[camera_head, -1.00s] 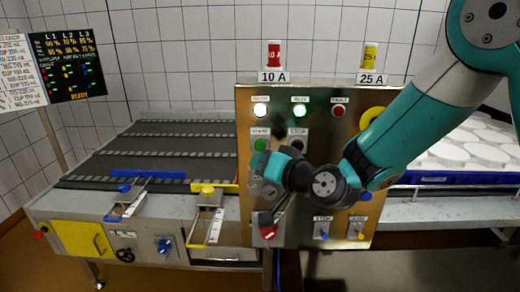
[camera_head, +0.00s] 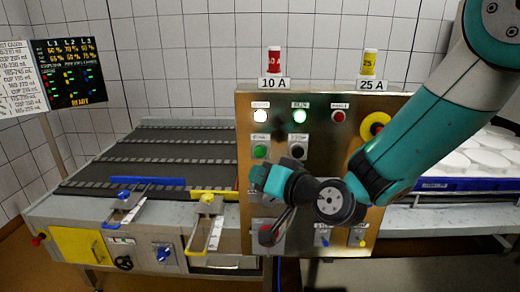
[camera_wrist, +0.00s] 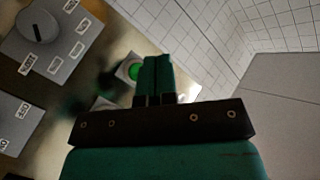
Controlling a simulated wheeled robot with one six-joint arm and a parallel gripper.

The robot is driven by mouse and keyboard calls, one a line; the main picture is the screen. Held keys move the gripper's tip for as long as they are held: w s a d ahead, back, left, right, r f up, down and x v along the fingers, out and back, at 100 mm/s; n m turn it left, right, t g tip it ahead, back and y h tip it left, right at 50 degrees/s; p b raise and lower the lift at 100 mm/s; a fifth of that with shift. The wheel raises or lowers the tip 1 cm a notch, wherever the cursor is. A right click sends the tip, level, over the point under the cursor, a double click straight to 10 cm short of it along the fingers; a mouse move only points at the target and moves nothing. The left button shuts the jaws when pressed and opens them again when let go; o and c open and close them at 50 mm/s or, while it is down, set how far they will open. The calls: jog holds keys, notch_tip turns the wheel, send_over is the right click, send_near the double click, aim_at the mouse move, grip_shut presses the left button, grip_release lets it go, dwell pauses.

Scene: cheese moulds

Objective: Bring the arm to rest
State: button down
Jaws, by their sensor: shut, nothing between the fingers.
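My arm reaches from the upper right across the front of the steel control panel (camera_head: 350,240), bent at the elbow. My gripper (camera_head: 260,176) is at the panel's left half, below the green button (camera_head: 260,152). In the wrist view its two teal fingers (camera_wrist: 157,62) are together with nothing between them. A green button (camera_wrist: 133,71) shows just beyond and left of the fingertips. I cannot tell the exact gap between fingers and panel. My arm hides part of the panel's middle and lower controls.
A dark conveyor (camera_head: 165,150) with blue and yellow guides runs at left. White round moulds (camera_head: 480,155) lie in a blue tray (camera_head: 450,184) behind my arm at right. A red 10 A fuse (camera_head: 274,60) and a yellow 25 A fuse (camera_head: 369,62) stand on the panel. The board (camera_head: 75,72) reads READY.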

jog(key=s+d+n+g+h, duration=0.2)
jog(key=s+d+g, duration=0.2)
jog(key=s, duration=0.4)
jog(key=s+d+r+n+g+h, duration=0.1)
jog(key=s+d+g+h, duration=0.1)
jog(key=s+d, duration=0.4)
jog(key=s+d+r+n+g+h, duration=0.1)
jog(key=s+d+n+g+h, duration=0.1)
jog(key=s, duration=0.9)
jog(key=d+g+h, duration=0.1)
jog(key=d+g, duration=0.1)
jog(key=g, duration=0.1)
jog(key=shift+s+d+n+g, duration=0.3)
jog(key=shift+s+d, duration=0.1)
jog(key=shift+r, duration=0.1)
